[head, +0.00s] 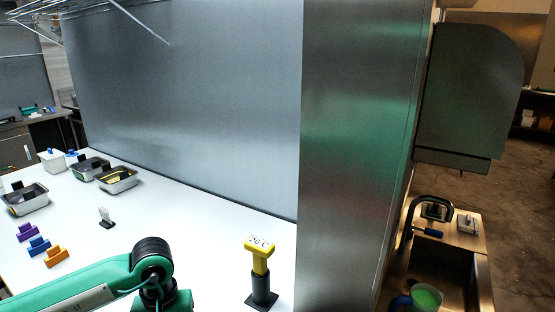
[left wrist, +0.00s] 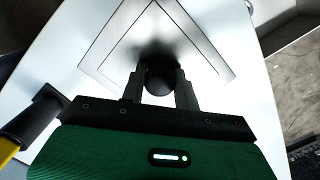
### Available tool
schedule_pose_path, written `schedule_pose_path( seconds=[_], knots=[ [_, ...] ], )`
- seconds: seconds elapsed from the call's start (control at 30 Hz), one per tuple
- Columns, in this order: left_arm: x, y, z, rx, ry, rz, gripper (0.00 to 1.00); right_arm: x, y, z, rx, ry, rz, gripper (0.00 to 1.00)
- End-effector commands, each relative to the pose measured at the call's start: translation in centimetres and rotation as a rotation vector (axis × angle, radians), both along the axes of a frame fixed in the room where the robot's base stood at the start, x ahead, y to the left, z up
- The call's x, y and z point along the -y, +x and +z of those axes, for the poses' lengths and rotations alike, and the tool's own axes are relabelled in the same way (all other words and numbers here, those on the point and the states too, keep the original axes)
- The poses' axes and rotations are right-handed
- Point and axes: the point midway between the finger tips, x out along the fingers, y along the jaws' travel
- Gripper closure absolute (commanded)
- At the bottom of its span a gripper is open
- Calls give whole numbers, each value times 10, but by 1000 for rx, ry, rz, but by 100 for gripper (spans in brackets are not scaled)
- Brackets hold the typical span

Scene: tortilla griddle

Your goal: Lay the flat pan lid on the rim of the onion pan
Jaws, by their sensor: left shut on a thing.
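In the left wrist view my left gripper (left wrist: 159,82) is shut on a dark round knob (left wrist: 158,77). The knob stands in the middle of a flat, pale metal square plate, the pan lid (left wrist: 205,55). Whether the lid touches anything below it cannot be told. In the head view my left arm comes in from the left, and its gripper and the lid are below the picture. Steel pans stand at the far left: one with yellow contents (head: 117,180), one behind it (head: 88,169) and one nearer (head: 25,200). I cannot tell which is the onion pan. My right gripper is not in view.
A yellow thermometer (head: 259,255) stands in a black holder at the table's front middle; a yellow and black tool (left wrist: 20,130) shows in the wrist view. Purple, blue and orange blocks (head: 38,246) lie left. A steel wall (head: 190,90) closes the back. A sink (head: 440,270) is right.

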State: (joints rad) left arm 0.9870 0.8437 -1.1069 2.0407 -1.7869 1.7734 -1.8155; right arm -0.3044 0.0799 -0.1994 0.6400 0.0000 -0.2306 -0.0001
Motion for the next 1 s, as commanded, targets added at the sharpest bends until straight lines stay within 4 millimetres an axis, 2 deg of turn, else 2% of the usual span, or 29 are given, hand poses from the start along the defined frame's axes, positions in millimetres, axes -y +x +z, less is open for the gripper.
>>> schedule_pose_path(
  seconds=[0.1,0.3,1.0],
  knots=[
    [4,-10,-10,0,-1,-123,95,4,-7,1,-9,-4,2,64],
    [6,-18,-18,0,-2,-221,95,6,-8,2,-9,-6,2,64],
    [6,-18,-19,1,-1,-226,95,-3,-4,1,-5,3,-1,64]
  ],
)
